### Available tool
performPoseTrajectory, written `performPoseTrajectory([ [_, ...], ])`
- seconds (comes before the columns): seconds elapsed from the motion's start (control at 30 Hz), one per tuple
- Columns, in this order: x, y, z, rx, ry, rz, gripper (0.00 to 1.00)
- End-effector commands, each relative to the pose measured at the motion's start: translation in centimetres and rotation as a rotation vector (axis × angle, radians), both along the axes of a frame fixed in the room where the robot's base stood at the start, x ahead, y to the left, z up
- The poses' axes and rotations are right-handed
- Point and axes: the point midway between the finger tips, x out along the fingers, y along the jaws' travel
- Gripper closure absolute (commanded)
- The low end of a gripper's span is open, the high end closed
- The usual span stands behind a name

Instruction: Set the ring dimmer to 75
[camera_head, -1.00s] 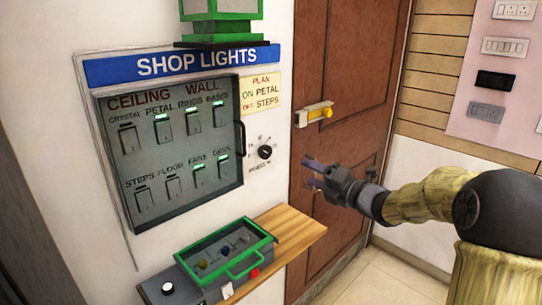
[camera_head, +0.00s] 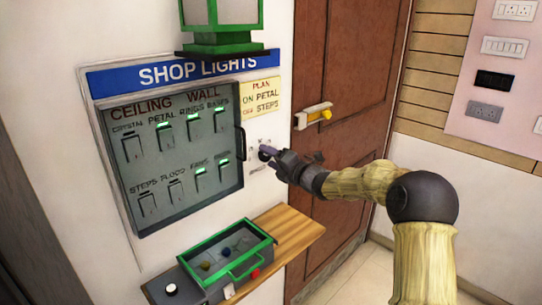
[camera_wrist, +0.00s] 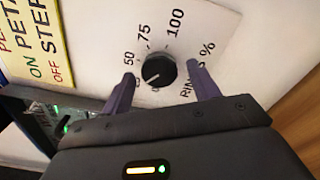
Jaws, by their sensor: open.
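The ring dimmer is a round black knob (camera_wrist: 159,70) on a white wall plate, with 50, 75 and 100 printed around it and a partly hidden "RINGS %" label. Its white pointer mark aims to the lower left in the wrist view, below the 50 and away from the 75. My gripper (camera_wrist: 164,73) is open, with one purple finger on each side of the knob and visible gaps between. In the head view my gripper (camera_head: 268,153) is at the dial and hides most of it.
The switch panel (camera_head: 242,190) with a dark handle is just left of my gripper. A wooden shelf (camera_head: 298,230) with a green-framed box (camera_head: 228,258) sits below. A green lantern (camera_head: 222,40) is above. The brown door (camera_head: 340,75) with a yellow latch is to the right.

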Motion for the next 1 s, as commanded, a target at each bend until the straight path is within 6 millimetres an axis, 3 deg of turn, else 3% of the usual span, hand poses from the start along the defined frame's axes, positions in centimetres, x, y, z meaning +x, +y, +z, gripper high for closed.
performPoseTrajectory([
  [0.3,0.23,0.22,-0.02,0.000,0.000,-0.001,0.40],
  [0.53,0.22,0.19,-0.03,0.000,0.000,-0.001,0.84],
  [1.0,0.22,0.18,-0.04,0.045,0.052,0.000,0.84],
])
